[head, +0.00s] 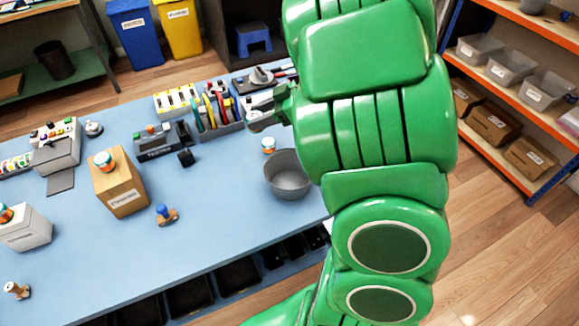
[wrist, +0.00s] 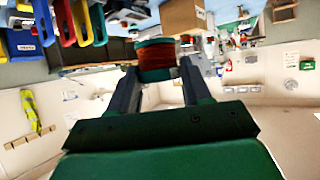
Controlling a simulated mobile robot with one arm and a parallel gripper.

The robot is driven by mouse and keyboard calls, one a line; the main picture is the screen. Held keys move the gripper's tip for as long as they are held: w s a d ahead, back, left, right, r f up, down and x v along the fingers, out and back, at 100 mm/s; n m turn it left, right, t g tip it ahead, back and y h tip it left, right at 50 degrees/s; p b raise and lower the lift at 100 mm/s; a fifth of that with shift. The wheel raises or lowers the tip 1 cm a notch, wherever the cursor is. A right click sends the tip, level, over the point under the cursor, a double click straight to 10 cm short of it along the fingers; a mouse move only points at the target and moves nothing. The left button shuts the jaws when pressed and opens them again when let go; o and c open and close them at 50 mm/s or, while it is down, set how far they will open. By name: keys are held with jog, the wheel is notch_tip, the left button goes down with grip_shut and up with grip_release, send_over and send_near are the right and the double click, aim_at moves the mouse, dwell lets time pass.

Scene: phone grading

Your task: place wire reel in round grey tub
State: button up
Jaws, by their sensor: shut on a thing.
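The wire reel (wrist: 156,60), with teal flanges and red-brown wire, sits between the two fingertips of my gripper (wrist: 157,73) in the wrist view. My gripper is shut on it. In the head view my gripper (head: 262,112) shows only partly at the left of my green arm, over the far part of the table, and I cannot make out the held reel there. The round grey tub (head: 288,180) stands on the blue table, nearer than my gripper and partly behind my arm. The visible part of its inside looks empty.
A small white, teal and orange round item (head: 268,145) is just behind the tub. Tool holders (head: 215,112) and a dark device (head: 157,140) stand behind. A cardboard box (head: 120,188) and a stamp (head: 165,214) are to the left. The table (head: 225,215) left of the tub is clear.

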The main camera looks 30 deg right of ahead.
jog(key=s+d+f+m+t, duration=0.1)
jog(key=s+d+m, duration=0.1)
jog(key=s+d, duration=0.75)
jog(key=shift+n+h, duration=0.3)
jog(key=shift+h, duration=0.1)
jog(key=shift+a+f, duration=0.2)
jog(key=shift+f, duration=6.4)
jog(key=shift+s+f, duration=0.1)
jog(key=shift+f, duration=0.55)
jog(key=o, duration=1.1)
jog(key=shift+f, duration=0.1)
jog(key=shift+c, duration=0.2)
jog(key=shift+d+r, duration=0.1)
jog(key=shift+r, duration=0.65)
jog(key=v, duration=1.1)
jog(key=shift+s+d+r, duration=0.2)
jog(key=shift+s+d, duration=0.05)
jog(key=shift+s, duration=0.05)
